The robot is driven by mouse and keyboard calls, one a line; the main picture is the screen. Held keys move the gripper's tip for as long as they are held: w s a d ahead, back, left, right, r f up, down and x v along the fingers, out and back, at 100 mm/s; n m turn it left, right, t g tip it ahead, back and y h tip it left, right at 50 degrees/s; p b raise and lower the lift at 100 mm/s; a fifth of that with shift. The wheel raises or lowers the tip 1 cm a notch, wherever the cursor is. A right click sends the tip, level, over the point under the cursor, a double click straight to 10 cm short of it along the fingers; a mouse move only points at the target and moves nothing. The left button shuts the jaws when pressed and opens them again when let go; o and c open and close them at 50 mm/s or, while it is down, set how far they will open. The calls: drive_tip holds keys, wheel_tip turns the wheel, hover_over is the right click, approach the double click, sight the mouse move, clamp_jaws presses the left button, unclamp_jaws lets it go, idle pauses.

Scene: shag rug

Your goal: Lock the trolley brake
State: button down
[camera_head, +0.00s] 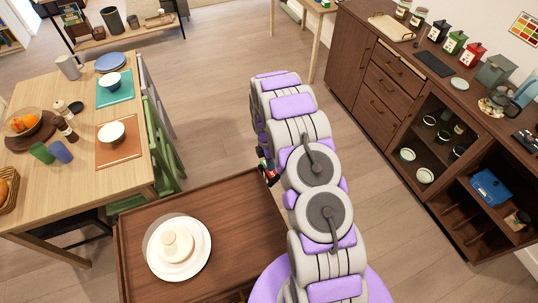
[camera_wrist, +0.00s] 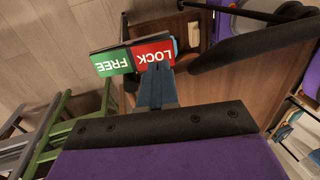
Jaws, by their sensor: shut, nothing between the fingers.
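The trolley's brown wooden top (camera_head: 240,215) is at the bottom of the head view. At its far right corner a small dark piece with red and green, probably the brake label (camera_head: 268,170), shows beside my arm. In the wrist view the brake label (camera_wrist: 133,58) is close and upside down, with a green FREE half and a red LOCK half. My gripper (camera_wrist: 157,72) is shut and empty, its blue-grey fingers at or just in front of the LOCK half. I cannot tell whether they touch. My arm hides the gripper in the head view.
A laid dining table (camera_head: 85,120) with green chairs (camera_head: 160,150) is at left. A dark wood sideboard (camera_head: 385,85) is at right. The floor (camera_head: 215,80) beyond the trolley is clear.

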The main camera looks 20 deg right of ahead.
sight(273, 175)
drive_tip(key=shift+x, duration=1.35)
drive_tip(key=shift+s+f+p, duration=0.15)
drive_tip(key=shift+s+p, duration=0.35)
drive_tip(key=shift+s+f, duration=0.2)
drive_tip(key=shift+f, duration=0.1)
drive_tip(key=shift+w, duration=0.1)
drive_tip(key=shift+w+r, duration=0.4)
drive_tip(key=shift+w, duration=0.3)
drive_tip(key=shift+r, duration=0.1)
